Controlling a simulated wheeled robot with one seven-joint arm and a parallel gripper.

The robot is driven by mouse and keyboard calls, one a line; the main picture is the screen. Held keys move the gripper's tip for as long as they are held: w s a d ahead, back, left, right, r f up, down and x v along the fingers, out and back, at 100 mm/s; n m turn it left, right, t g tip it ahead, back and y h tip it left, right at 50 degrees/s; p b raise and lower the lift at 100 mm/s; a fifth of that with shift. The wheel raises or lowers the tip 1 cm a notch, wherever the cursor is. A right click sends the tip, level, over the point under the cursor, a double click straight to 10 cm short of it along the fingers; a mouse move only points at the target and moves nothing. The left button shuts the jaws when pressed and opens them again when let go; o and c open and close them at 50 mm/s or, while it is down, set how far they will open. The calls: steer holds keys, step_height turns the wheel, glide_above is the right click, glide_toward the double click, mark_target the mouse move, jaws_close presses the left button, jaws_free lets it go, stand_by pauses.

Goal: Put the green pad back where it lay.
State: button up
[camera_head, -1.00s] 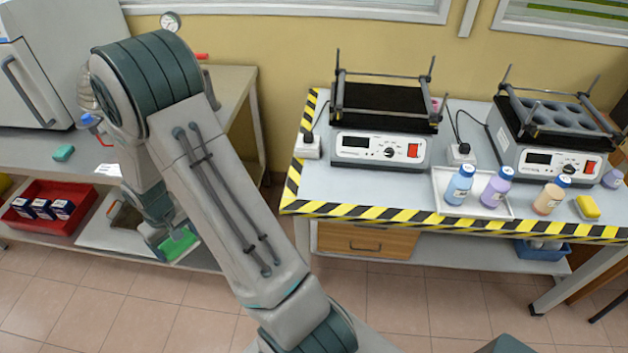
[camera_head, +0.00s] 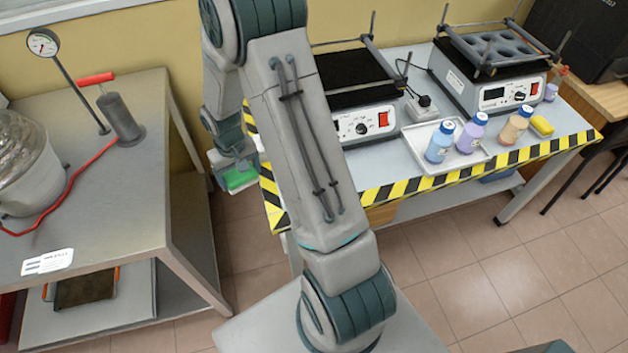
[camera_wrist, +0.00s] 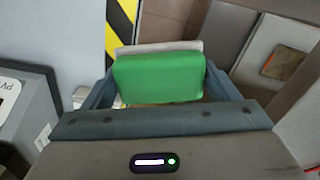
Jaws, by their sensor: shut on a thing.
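The green pad (camera_head: 238,178) is held in my gripper (camera_head: 233,172), in the gap between the two benches in the head view. In the wrist view the green pad (camera_wrist: 158,78) fills the space between the two fingers of my gripper (camera_wrist: 160,84), which are shut on its sides. A pale grey layer shows along the pad's far edge. My arm hides part of the striped bench's left end and the left shaker in the head view.
The striped bench (camera_head: 405,190) carries two shakers, a white tray (camera_head: 425,165) with bottles, and a yellow pad (camera_head: 541,126). The left grey bench (camera_head: 130,180) holds a gauge and a red-handled pump (camera_head: 120,115). Tiled floor (camera_head: 480,270) is clear in front.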

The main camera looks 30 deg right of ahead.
steer(key=s+d+r+m+b, duration=0.15)
steer(key=s+d+b, duration=0.25)
steer(key=d+b, duration=0.55)
steer(key=s+d+m+b, duration=0.2)
steer(key=s+d+b, duration=0.15)
steer(key=d, duration=1.15)
steer(key=a+f, duration=0.2)
steer(key=a, duration=0.1)
steer(key=a+f, duration=0.2)
steer(key=a, duration=0.2)
steer(key=a+f+b, duration=0.1)
steer(key=a+f, duration=0.1)
steer(key=a, duration=0.2)
steer(key=shift+w+f, duration=0.25)
steer(key=shift+a+f, duration=0.15)
steer(key=shift+a, duration=0.05)
steer(key=shift+f, duration=1.95)
